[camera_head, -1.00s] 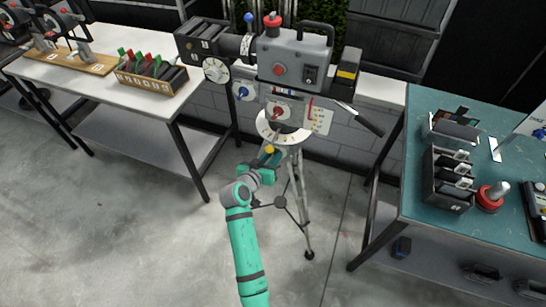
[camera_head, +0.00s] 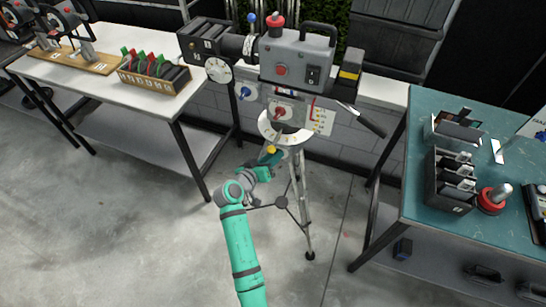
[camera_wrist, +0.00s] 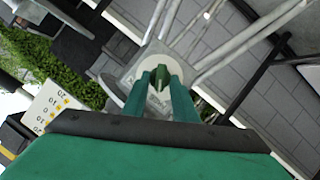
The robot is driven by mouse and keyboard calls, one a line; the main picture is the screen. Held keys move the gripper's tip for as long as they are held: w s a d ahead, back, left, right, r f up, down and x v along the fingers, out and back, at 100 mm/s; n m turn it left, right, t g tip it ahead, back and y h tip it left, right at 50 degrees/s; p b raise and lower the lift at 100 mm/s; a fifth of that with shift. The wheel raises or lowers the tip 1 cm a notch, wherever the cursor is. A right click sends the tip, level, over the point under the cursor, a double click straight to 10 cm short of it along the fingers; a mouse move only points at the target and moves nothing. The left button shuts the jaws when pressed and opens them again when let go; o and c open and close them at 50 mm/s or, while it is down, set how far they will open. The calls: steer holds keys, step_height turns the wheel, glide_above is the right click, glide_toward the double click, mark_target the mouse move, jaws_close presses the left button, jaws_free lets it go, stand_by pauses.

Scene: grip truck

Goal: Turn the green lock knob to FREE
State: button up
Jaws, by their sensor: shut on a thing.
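The green lock knob (camera_wrist: 158,92) shows in the wrist view between the two teal fingers of my gripper (camera_wrist: 160,78). The fingers are shut on it from both sides. The knob sits on a pale round disc, and its turning mark or a FREE label cannot be read. In the head view my gripper (camera_head: 268,158) is at the tripod head, just below the white dial plate (camera_head: 287,139) and beside a small yellow knob (camera_head: 271,150). The green knob itself cannot be made out there. The grey camera (camera_head: 295,62) stands above on the tripod (camera_head: 304,205).
A pan handle (camera_head: 369,120) sticks out to the right of the camera. A white table (camera_head: 110,85) with a box of coloured tabs (camera_head: 152,76) stands at left. A teal workbench (camera_head: 425,205) stands at right. The floor around my arm is clear.

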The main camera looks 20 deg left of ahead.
steer(key=o, duration=0.7)
steer(key=shift+s, duration=0.1)
steer(key=v, duration=1)
steer(key=shift+s+a+r, duration=0.15)
steer(key=shift+s+r, duration=0.05)
steer(key=shift+s, duration=0.1)
